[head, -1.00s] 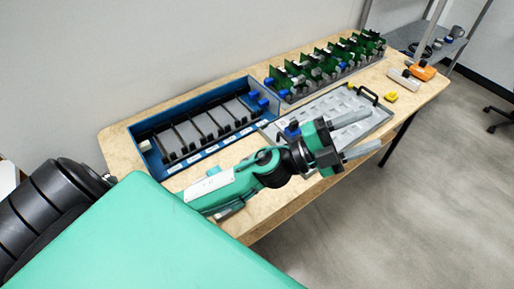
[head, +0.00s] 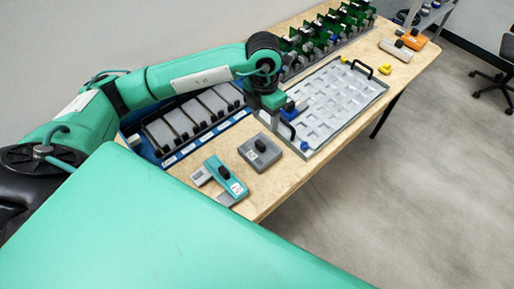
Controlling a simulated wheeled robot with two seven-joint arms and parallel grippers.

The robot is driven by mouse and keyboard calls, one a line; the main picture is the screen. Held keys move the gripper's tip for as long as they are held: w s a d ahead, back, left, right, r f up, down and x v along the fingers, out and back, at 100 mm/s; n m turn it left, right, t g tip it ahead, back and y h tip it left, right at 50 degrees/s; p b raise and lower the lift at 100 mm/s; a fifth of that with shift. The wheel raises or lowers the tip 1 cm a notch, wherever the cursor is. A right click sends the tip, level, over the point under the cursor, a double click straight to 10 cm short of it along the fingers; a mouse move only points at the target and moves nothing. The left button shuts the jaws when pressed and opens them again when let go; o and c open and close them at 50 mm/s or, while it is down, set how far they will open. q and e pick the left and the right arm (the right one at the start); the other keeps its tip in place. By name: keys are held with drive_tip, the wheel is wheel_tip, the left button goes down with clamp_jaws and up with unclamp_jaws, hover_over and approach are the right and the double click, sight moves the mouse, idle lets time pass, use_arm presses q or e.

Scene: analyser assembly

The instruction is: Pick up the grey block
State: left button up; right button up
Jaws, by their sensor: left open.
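The grey block (head: 261,153), with a black knob on top, lies flat on the wooden table near its front edge. My left gripper (head: 272,116) is open and points down, just behind the block and above the table by the near end of the grey tray. It is apart from the block. Its fingers are partly hidden by its own body and hard to make out. My right gripper is not in view.
A teal block (head: 225,177) with a black knob lies left of the grey block. The grey tray (head: 352,119) with empty pockets lies to the right. A blue rack (head: 174,160) is behind, partly under my arm. Green circuit boards (head: 326,33) stand at the back.

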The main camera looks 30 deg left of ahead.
use_arm(q)
drive_tip(key=p, duration=0.2)
hover_over(260, 143)
wheel_tip(260, 143, down, 8)
drive_tip(key=shift+w+d+f, duration=0.1)
drive_tip(key=shift+w+f, duration=0.05)
drive_tip(key=shift+f, duration=0.35)
drive_tip(key=f+p, duration=0.2)
drive_tip(key=f, duration=0.1)
drive_tip(key=shift+s+f, duration=0.2)
drive_tip(key=shift+f, duration=0.6)
drive_tip(key=c, duration=1.1)
drive_tip(key=shift+c, duration=0.5)
drive_tip(key=shift+w+r, duration=0.1)
drive_tip(key=shift+r, duration=0.05)
